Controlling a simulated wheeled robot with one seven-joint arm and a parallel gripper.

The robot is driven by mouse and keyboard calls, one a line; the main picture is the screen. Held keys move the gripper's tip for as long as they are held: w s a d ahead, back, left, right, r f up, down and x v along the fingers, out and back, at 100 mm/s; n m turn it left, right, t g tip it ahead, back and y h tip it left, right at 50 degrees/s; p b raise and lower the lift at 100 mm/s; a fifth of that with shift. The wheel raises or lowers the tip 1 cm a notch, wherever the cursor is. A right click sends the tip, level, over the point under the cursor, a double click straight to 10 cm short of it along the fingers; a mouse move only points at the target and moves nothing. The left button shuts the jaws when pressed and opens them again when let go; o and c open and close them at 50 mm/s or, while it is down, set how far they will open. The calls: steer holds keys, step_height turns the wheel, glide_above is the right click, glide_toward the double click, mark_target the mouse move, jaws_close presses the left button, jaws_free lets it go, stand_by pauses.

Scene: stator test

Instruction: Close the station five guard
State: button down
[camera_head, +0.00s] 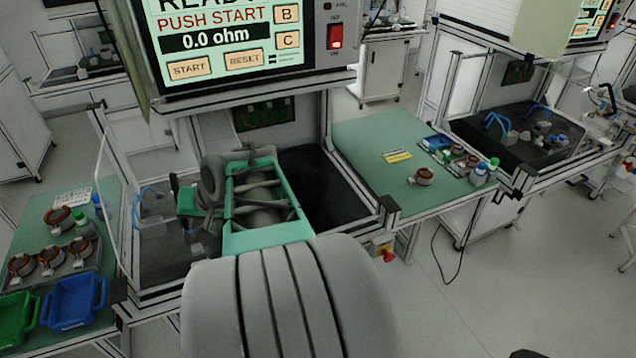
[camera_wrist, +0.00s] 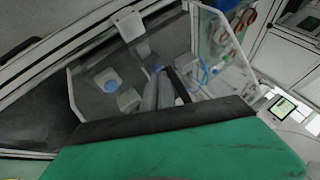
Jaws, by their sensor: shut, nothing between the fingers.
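A clear guard panel with pale edges (camera_head: 103,185) stands at the left side of the middle test station in the head view, swung out from the station. In the wrist view, clear panel faces with pale edges (camera_wrist: 72,98) surround the area ahead of my gripper (camera_wrist: 166,84). My gripper's two grey fingers are together, with nothing between them. They are close to the clear panel, but I cannot tell whether they touch it. In the head view my own arm largely hides the fingers. No station number is readable.
A tester screen (camera_head: 225,40) reads "PUSH START" and "0.0 ohm" above the station. Blue-hosed clamps (camera_head: 150,215) stand on its dark bed. A green table with stators and a blue bin (camera_head: 73,300) is at left. Another green table (camera_head: 365,140) is at right.

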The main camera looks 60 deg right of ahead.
steer(key=shift+w+a, duration=0.2)
steer(key=shift+a, duration=0.1)
steer(key=shift+r, duration=0.1)
steer(key=s+d+r, duration=0.3)
steer(key=s+r, duration=0.5)
steer(key=s, duration=0.1)
steer(key=s+a+f+n+g, duration=0.25)
steer(key=a+f+n, duration=0.35)
steer(key=a, duration=0.4)
steer(key=s+a+f+n+g, duration=0.2)
steer(key=a+f+n+g, duration=0.1)
steer(key=a+f, duration=0.65)
step_height(320, 180, up, 6)
steer(key=w+t, duration=0.2)
steer(key=shift+w+a, duration=0.25)
steer(key=shift+a, duration=0.2)
